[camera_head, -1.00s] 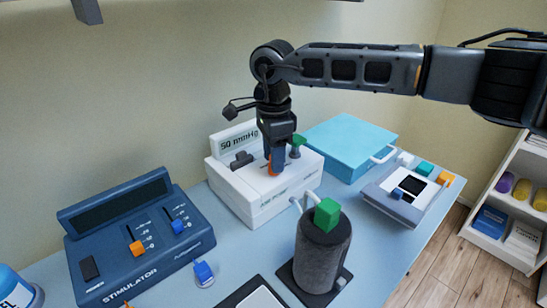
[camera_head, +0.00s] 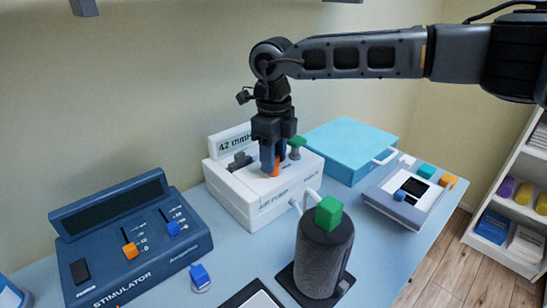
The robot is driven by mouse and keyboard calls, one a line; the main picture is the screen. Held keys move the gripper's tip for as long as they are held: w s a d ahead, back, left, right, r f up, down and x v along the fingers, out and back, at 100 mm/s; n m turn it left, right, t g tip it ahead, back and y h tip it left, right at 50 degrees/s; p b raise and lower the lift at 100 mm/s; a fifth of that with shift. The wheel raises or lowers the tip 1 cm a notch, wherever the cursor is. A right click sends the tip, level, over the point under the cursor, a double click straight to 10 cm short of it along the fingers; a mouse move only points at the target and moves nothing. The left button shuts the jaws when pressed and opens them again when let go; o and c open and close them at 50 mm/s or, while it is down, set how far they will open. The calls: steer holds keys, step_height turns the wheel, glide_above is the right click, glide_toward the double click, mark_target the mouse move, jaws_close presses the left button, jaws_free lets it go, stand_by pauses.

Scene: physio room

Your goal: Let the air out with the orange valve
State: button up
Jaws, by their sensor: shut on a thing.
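A white air pump (camera_head: 236,200) stands on the blue table near the back wall. My gripper (camera_head: 271,170) points down at its top and is shut on the orange valve (camera_head: 276,169), which is mostly hidden between the fingers. The pump's display (camera_head: 232,143) reads 42 mmHg, its end covered by my gripper. A green knob (camera_head: 297,144) stands on the pump just right of my gripper. A grey cuff cylinder (camera_head: 322,258) with a green block on top stands in front, with pale tubing between it and the pump.
A blue stimulator (camera_head: 130,240) with orange and blue sliders is at the left. A light-blue case (camera_head: 345,150) and a white device (camera_head: 407,197) with coloured blocks are at the right. A blue knob (camera_head: 200,275) lies in front.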

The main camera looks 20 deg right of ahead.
steer(key=shift+m, duration=0.6)
steer(key=o, duration=1.1)
steer(key=shift+c, duration=0.2)
steer(key=shift+r+b, duration=0.7)
steer(key=shift+r, duration=3.25)
